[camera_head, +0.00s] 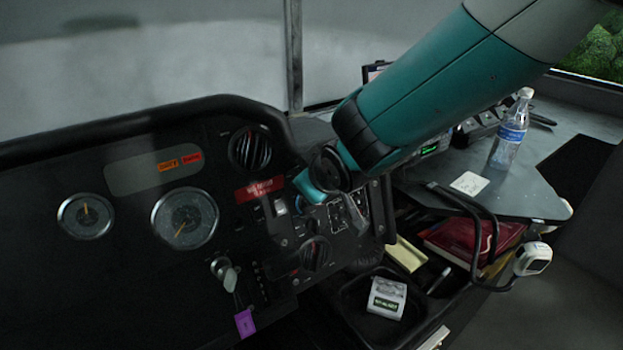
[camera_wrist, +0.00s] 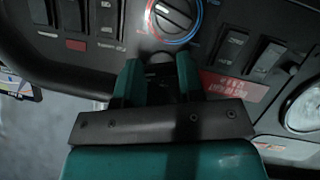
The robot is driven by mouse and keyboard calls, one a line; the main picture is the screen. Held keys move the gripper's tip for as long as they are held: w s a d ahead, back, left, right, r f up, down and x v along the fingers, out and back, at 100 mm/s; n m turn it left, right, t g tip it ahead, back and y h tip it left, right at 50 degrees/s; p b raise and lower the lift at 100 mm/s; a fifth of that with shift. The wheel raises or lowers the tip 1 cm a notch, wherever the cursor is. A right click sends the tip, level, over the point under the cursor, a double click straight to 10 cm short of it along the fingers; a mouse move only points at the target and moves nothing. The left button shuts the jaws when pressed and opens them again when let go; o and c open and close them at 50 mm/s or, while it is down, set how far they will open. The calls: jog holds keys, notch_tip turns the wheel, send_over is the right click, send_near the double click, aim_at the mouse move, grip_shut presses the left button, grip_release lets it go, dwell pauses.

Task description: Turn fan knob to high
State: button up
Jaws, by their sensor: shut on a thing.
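My gripper (camera_wrist: 160,76) is at the dashboard's switch panel in the wrist view. Its two teal fingers are shut on a dark rounded knob (camera_wrist: 160,58), which seems to be the fan knob. Most of this knob, its pointer and its markings are hidden between the fingers, so I cannot tell its setting. A knob with a red and blue ring (camera_wrist: 172,17) sits just beyond the fingertips, apart from them. In the head view my gripper (camera_head: 308,186) comes down from the upper right and covers the gripped knob.
Rocker switches (camera_wrist: 265,57) and a red label (camera_wrist: 235,86) lie beside the knobs. In the head view, another knob (camera_head: 315,253) is lower on the panel. A water bottle (camera_head: 509,130) stands on the side table (camera_head: 520,190). A tray with a small device (camera_head: 387,298) is below.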

jog(key=shift+d+m, duration=0.1)
jog(key=shift+m, duration=0.3)
jog(key=shift+f+y, duration=0.1)
jog(key=shift+y, duration=0.2)
jog(key=o, duration=0.9)
jog(key=shift+o, duration=0.2)
jog(key=shift+s+r, duration=0.2)
jog(key=shift+r, duration=0.15)
jog(key=p+v, duration=0.1)
jog(key=v, duration=1.5)
jog(key=shift+d+r, duration=0.2)
jog(key=shift+r, duration=0.15)
